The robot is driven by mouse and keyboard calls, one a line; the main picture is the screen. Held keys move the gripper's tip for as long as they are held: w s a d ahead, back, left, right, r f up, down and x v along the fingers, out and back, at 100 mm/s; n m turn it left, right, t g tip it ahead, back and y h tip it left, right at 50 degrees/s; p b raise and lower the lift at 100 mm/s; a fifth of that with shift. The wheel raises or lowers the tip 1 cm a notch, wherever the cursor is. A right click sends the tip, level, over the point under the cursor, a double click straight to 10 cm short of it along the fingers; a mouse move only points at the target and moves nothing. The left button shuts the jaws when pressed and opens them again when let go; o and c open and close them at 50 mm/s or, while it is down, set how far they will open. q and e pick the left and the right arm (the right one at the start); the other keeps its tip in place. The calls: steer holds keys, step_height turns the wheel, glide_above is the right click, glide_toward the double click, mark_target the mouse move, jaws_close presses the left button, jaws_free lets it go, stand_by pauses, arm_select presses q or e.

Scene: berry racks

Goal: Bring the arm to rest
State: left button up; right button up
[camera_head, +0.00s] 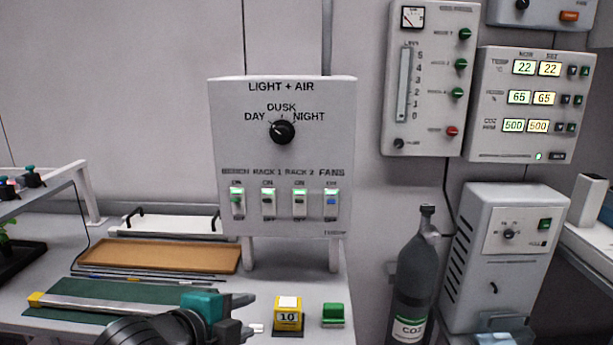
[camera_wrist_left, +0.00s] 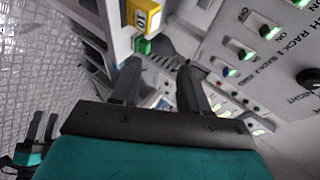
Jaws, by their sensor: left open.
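My left gripper (camera_head: 256,314) is low in the head view, over the front of the bench, its teal body and dark fingers pointing right. It is open, and nothing shows between its fingers. In the left wrist view its two dark fingers (camera_wrist_left: 160,85) stand apart. The yellow block marked 10 (camera_head: 288,314) and the green block (camera_head: 333,315) are just to its right in the head view. A teal part with dark fingers, which looks like my right gripper (camera_wrist_left: 42,125), shows small at the left of the wrist view; its opening is unclear.
The LIGHT + AIR panel (camera_head: 283,185) stands behind the gripper, with a dial and several switches. A dark CO2 bottle (camera_head: 416,275) and a grey machine (camera_head: 500,270) stand to the right.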

arm_select(q)
steer(key=s+a+f+n+y, duration=0.1)
steer(key=s+a+f+n, duration=0.2)
steer(key=s+f+n, duration=0.5)
steer(key=s+a+f+n+y, duration=0.2)
steer(key=s+f+n, duration=0.6)
steer(key=f, duration=0.8)
steer(key=shift+s+a+f+n, duration=0.15)
steer(key=shift+s+a+n, duration=0.2)
steer(key=shift+a+n, duration=0.85)
